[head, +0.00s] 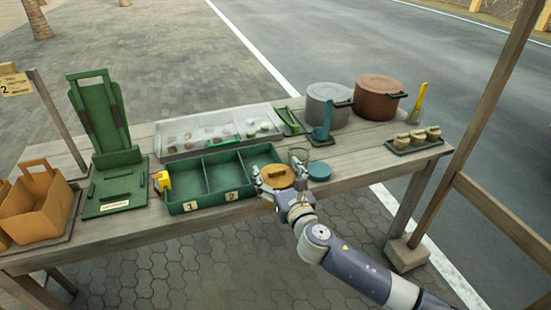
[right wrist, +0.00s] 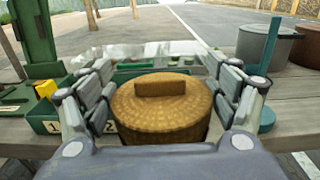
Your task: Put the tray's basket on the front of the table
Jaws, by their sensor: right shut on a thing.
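The basket (head: 277,175), tan, round and woven with a bar-handled lid, is at the right front corner of the green tray (head: 207,203). The tray has numbered compartments; those I can see into look empty. My right gripper (head: 273,184) is shut on the basket. In the right wrist view the basket (right wrist: 162,108) sits upright between the finger pads (right wrist: 165,100), its lid facing up. I cannot tell whether its bottom touches anything. My left gripper is not in view.
A glass (head: 299,156) and a teal round lid (head: 319,171) stand close right of the basket. Behind are a clear-lidded case (head: 175,155), a grey pot (head: 328,103) and a brown pot (head: 378,97). A green stand (head: 112,190) is left. Bare planks show right of the teal lid.

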